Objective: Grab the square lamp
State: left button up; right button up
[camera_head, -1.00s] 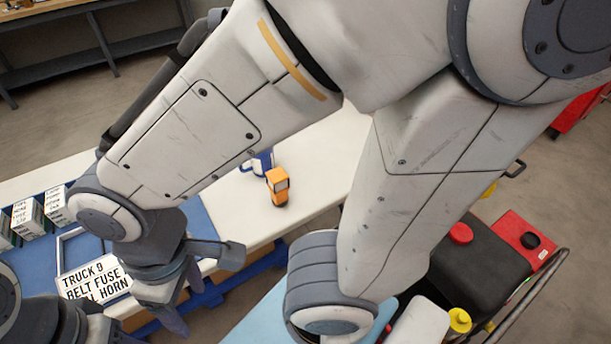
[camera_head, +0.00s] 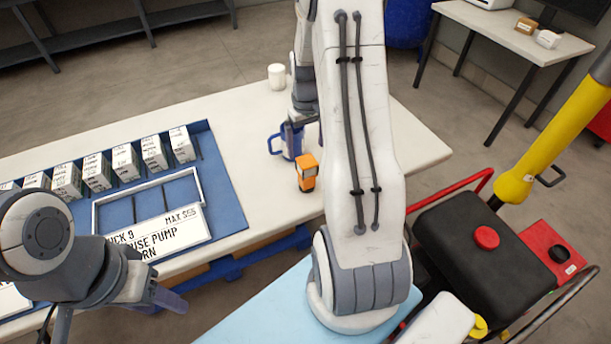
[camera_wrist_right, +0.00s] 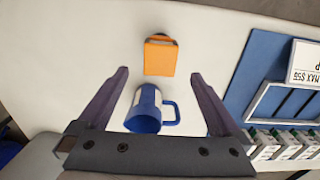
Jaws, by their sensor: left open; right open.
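The square lamp (camera_head: 307,172), an orange block-shaped light with a pale face and dark base, stands on the white table near its right edge. It also shows in the right wrist view (camera_wrist_right: 160,57), just beyond and between the fingertips, apart from them. My right gripper (camera_wrist_right: 160,75) is open and empty, with a blue mug (camera_wrist_right: 146,108) between its fingers in that view. In the head view my right forearm and hand come down by the mug (camera_head: 288,141), and the fingers are mostly hidden. My left gripper (camera_head: 115,310) is open and empty at the lower left.
A blue mat (camera_head: 228,190) holds a row of labelled boxes (camera_head: 125,162) and a framed sign (camera_head: 160,235). A white cup (camera_head: 277,76) stands at the table's far edge. A black and red machine (camera_head: 485,250) is at right.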

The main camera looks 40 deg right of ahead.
aim_at(307, 160)
notch_tip(307, 160, down, 5)
jog(key=shift+r, duration=0.15)
jog(key=shift+s+f+p, duration=0.15)
jog(key=shift+f+p, duration=0.65)
jog(key=shift+f, duration=1.85)
grip_shut()
